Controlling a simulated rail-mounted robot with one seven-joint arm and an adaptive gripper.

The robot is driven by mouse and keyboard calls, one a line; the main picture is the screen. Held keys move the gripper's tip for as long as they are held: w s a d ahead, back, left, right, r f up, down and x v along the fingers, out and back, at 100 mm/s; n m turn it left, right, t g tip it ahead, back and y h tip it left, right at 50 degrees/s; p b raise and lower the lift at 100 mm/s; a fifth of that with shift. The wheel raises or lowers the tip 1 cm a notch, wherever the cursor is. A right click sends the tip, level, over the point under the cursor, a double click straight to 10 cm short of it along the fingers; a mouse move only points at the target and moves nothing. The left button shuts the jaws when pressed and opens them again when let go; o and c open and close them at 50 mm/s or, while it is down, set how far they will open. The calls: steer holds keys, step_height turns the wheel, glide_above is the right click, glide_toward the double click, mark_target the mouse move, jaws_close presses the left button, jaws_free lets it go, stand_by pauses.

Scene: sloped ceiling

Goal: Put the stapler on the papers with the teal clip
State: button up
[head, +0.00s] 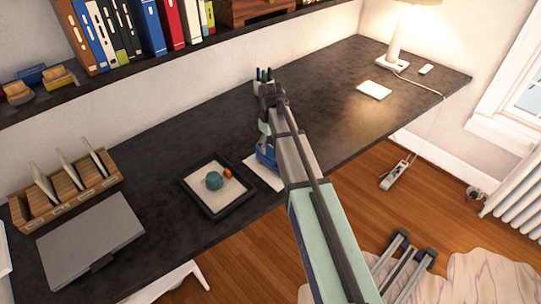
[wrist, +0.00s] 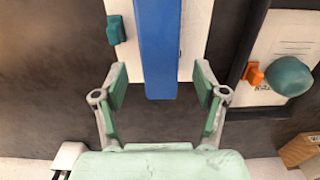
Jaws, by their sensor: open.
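The blue stapler (wrist: 158,45) lies lengthwise over white papers (wrist: 197,30) in the wrist view. A teal clip (wrist: 116,30) sits at the papers' left edge. In the head view the stapler (head: 266,153) is over the papers (head: 254,164), partly hidden by my arm. My gripper (wrist: 160,76) is open, its fingers on either side of the stapler's near end with gaps showing. In the head view my gripper (head: 264,132) is just above the stapler. Whether the stapler rests fully on the papers is hard to tell.
A dark tray (head: 187,184) to the left holds papers, an orange clip (head: 228,173) and a teal ball (head: 214,180). A closed laptop (head: 90,240) and wooden file rack (head: 70,200) stand farther left. A pen holder is behind my wrist. The desk's right side is mostly clear.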

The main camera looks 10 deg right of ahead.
steer(key=shift+r+b, duration=0.45)
steer(key=shift+r, duration=1.85)
